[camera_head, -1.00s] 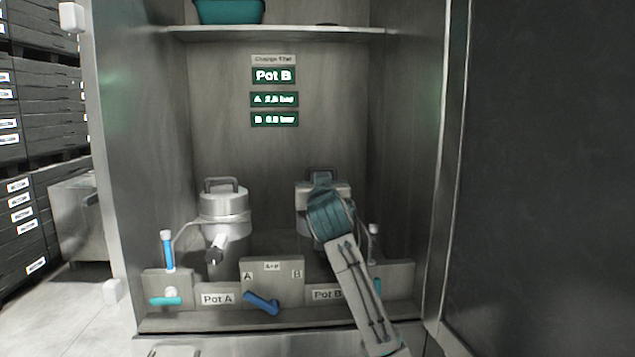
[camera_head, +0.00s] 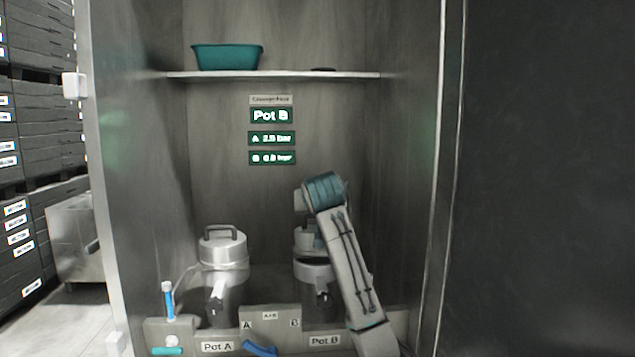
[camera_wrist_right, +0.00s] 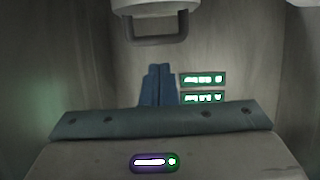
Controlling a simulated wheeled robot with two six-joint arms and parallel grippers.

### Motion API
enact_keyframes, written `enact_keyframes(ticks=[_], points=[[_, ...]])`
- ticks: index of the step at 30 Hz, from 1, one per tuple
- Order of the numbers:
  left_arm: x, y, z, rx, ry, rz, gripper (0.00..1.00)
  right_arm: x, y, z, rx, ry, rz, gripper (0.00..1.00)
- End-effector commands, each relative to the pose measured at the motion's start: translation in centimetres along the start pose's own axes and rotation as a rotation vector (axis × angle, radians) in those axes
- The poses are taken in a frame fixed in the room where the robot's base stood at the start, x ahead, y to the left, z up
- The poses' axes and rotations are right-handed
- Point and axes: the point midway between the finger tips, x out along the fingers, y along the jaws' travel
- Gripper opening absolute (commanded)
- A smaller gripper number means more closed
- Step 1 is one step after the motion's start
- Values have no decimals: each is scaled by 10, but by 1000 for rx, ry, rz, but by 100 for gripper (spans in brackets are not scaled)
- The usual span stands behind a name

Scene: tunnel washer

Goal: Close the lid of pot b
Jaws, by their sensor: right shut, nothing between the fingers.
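Pot B (camera_head: 318,275) stands at the right inside the cabinet, partly hidden by my right arm. Its pale lid (camera_head: 303,242) sits over the body, with a dark band between them; I cannot tell whether it is fully seated. In the right wrist view a pale lid with a grey handle (camera_wrist_right: 155,40) shows upside down at the top edge. My right gripper (camera_wrist_right: 157,86) is shut and empty, its blue fingers apart from that handle. In the head view its fingers are hidden; the teal wrist is above pot B. My left gripper is not in view.
Pot A (camera_head: 222,265) stands to the left with its lid on. A front panel (camera_head: 270,320) with a blue lever (camera_head: 260,348) runs below the pots. A shelf (camera_head: 300,75) above holds a teal tub (camera_head: 227,57). Cabinet walls stand close on both sides.

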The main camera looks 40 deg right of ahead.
Motion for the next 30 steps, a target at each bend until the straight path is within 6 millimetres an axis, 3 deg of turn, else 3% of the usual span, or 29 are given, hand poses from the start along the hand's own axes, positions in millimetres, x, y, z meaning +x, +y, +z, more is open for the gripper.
enact_keyframes(ticks=[1, 3, 11, 20, 30], points=[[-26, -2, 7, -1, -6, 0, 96, -2, 2, -31, 3, -65, -1, 0], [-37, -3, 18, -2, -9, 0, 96, 2, 3, -47, 1, -157, -6, 0], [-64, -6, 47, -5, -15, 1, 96, 6, 6, -79, -3, -389, -33, 0], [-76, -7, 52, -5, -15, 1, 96, 22, 6, -74, -7, -432, -40, 0], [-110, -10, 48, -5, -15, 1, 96, 80, 3, -49, -6, -432, -40, 0]])
